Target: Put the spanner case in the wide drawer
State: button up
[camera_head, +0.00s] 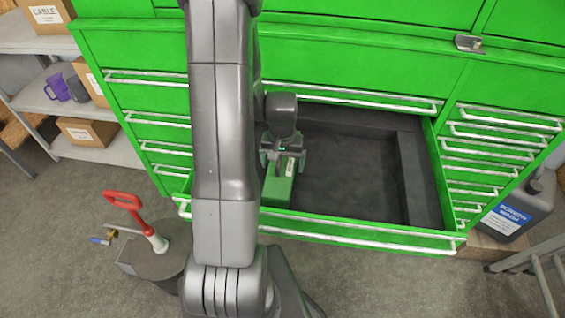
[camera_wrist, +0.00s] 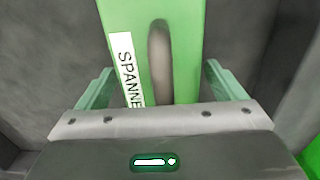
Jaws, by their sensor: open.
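The spanner case (camera_head: 278,190) is a green box with a white label. It is inside the open wide drawer (camera_head: 345,232), toward the left of the part that shows. In the wrist view the case (camera_wrist: 185,60) shows its "SPANNE" label and a dark slot in its top. My gripper (camera_head: 282,158) is over the case at its far end. Its fingers (camera_wrist: 160,92) are open, one on each side of the case, with small gaps visible. The bottom of the case is hidden in the head view. My arm hides the drawer's left part.
The green cabinet (camera_head: 330,65) has closed drawers on both sides. The drawer's dark floor (camera_head: 355,175) is clear right of the case. A screen wash container (camera_head: 515,210) stands at the right. A red-handled item (camera_head: 125,203) is at the left, and shelves (camera_head: 30,100) hold boxes.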

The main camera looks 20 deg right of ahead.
notch_tip(320, 180, up, 12)
jog(key=shift+f, duration=0.15)
dwell(0.5)
